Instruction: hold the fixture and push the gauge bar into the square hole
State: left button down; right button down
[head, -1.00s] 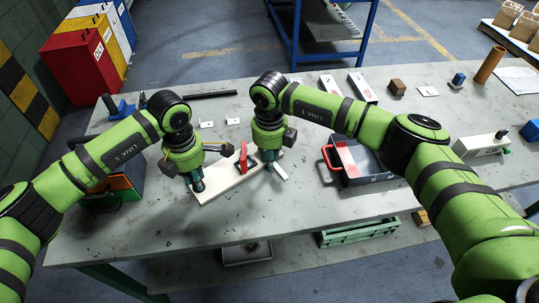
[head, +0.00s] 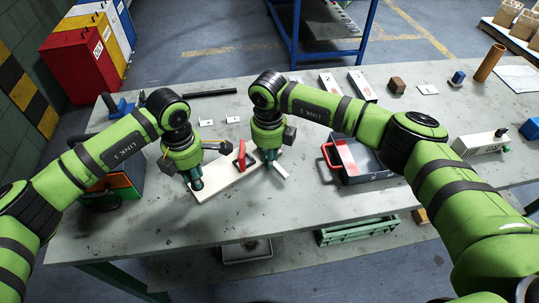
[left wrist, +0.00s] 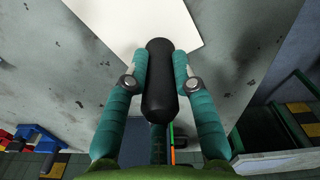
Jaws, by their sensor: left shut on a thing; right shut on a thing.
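The fixture is a white board (head: 225,187) lying on the grey table, with an upright red piece (head: 242,155) and a dark block near its right end. My left gripper (head: 196,184) is at the board's left end. In the left wrist view my left gripper (left wrist: 160,75) is shut on a black rounded handle (left wrist: 158,95) above the white board (left wrist: 130,25). My right gripper (head: 268,162) is shut beside the dark block, on a light bar (head: 280,170) that I take for the gauge bar. My right fingers mostly hide what they grip. The square hole cannot be made out.
A dark tray with a red handle (head: 327,156) stands to the right of my right gripper. Small white plates (head: 206,123) and a black rod (head: 210,93) lie behind. An orange and green box (head: 122,188) is at left.

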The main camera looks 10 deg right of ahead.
jog(key=shift+a, duration=0.35)
dwell(0.6)
jog(key=shift+w+d, duration=0.1)
jog(key=shift+w, duration=0.85)
jog(key=shift+w+d, duration=0.2)
jog(key=shift+w, duration=0.4)
jog(key=shift+s, duration=0.1)
